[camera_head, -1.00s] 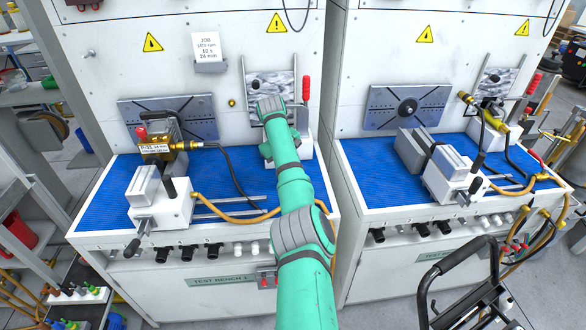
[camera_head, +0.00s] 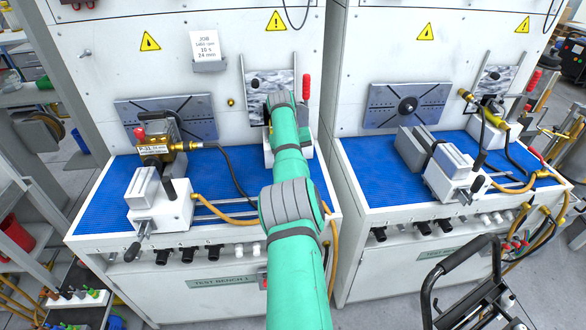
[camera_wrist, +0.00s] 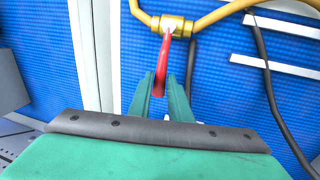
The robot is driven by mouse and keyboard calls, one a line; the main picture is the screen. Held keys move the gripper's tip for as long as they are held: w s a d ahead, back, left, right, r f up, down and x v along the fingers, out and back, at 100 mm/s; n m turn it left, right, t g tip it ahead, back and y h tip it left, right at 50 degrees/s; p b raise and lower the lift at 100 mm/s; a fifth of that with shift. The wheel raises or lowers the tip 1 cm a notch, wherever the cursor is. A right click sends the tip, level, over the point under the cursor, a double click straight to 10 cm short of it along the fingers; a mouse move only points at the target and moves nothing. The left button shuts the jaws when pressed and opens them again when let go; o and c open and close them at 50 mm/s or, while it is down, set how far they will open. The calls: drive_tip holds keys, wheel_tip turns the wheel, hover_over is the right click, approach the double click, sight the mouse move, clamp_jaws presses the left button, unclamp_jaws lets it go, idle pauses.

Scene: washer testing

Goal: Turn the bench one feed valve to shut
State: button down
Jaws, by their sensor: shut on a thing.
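The brass valve (camera_wrist: 176,25) sits at the top of the wrist view, in line with a yellow hose (camera_wrist: 222,12). Its red lever (camera_wrist: 166,48) hangs down from the valve body in the picture, roughly across the hose line. My gripper (camera_wrist: 161,77) has its two teal fingers on either side of the lever's lower end and is shut on it. In the head view my arm covers the gripper and the valve. Test bench one (camera_head: 160,285) is the left bench, with its label on the front.
A white vise (camera_head: 160,208) and a brass-fitted pump (camera_head: 160,148) stand on bench one's blue mat (camera_head: 105,205). A black cable (camera_wrist: 275,90) runs right of the gripper in the wrist view. The second bench (camera_head: 400,265) stands at right, with a black cart handle (camera_head: 455,262) before it.

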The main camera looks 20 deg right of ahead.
drive_tip(key=shift+s+d, duration=0.1)
drive_tip(key=shift+s, duration=0.05)
drive_tip(key=c, duration=1.6)
unclamp_jaws()
drive_tip(key=shift+c, duration=0.2)
drive_tip(key=shift+r, duration=0.15)
wheel_tip(320, 180, up, 10)
drive_tip(key=a, duration=0.2)
drive_tip(key=shift+w+r, duration=0.15)
drive_tip(key=shift+w, duration=0.25)
drive_tip(key=shift+a, duration=0.1)
drive_tip(key=shift+s, duration=0.1)
